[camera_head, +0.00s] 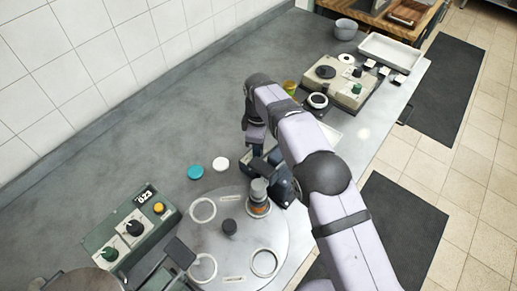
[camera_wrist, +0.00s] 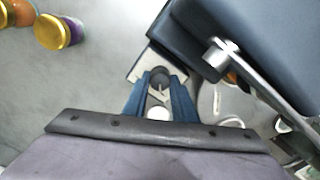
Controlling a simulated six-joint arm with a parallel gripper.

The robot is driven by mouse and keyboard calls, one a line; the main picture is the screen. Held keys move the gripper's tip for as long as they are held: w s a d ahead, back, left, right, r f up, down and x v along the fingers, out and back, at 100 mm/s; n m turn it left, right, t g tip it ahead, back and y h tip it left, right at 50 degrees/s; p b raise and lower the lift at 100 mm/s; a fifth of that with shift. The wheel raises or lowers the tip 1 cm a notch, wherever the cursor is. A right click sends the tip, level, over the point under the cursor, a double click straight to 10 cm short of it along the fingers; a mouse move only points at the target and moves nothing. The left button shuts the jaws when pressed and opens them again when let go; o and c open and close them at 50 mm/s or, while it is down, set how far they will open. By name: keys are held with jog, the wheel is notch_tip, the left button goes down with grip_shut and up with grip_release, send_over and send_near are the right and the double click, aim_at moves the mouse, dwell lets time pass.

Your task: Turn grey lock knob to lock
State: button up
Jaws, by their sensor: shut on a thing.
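A grey knob (camera_wrist: 160,76) shows between the blue fingers of my gripper (camera_wrist: 162,82) in the wrist view. The gripper is shut on it, with one finger on each side. The knob sits by a pale plate (camera_wrist: 142,68) next to a large dark blue body (camera_wrist: 215,35). The fingers hide part of the knob, and I cannot tell its angle or any lock mark. In the head view the dark machine (camera_head: 283,187) stands at the edge of a round turntable (camera_head: 205,238), and my arm hides the knob.
A jar (camera_head: 258,198) stands on the turntable beside the machine. A green control box (camera_head: 130,233) is at lower left. Teal (camera_head: 195,172) and white (camera_head: 220,163) lids lie on the bench. A beige device (camera_head: 338,82) stands farther back. The bench at left is clear.

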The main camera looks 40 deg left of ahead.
jog(key=shift+a+r+n, duration=0.1)
jog(key=shift+r+n, duration=0.05)
jog(key=shift+n, duration=0.45)
jog(key=o, duration=1)
jog(key=shift+o, duration=0.2)
jog(key=shift+r+b, duration=1)
jog(key=shift+r, duration=2.6)
